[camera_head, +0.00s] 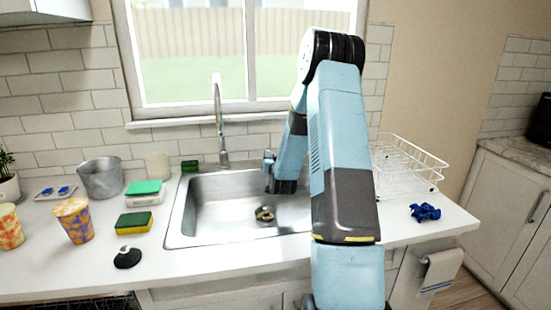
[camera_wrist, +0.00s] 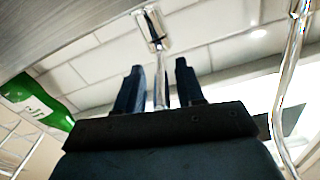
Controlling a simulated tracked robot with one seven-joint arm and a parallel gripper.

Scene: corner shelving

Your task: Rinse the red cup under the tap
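A red-and-yellow patterned cup (camera_head: 9,228) stands at the left edge of the head view, partly cut off; no plain red cup shows. The chrome tap (camera_head: 219,125) stands behind the sink (camera_head: 205,212). My gripper (camera_head: 268,160) is over the sink's back right part, to the right of the tap. In the wrist view my gripper (camera_wrist: 160,78) has its fingers apart, with a thin chrome rod (camera_wrist: 160,95) showing between them. The rod joins a chrome cylinder (camera_wrist: 154,30). I cannot tell whether the fingers touch the rod. The chrome spout (camera_wrist: 296,60) is at the right.
An orange-and-purple cup (camera_head: 75,220), a metal pot (camera_head: 101,178), sponges (camera_head: 134,222) and a black stopper (camera_head: 127,257) are left of the sink. A white wire rack (camera_head: 408,165) and a blue object (camera_head: 425,212) are at right. A green bottle (camera_wrist: 40,105) shows in the wrist view.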

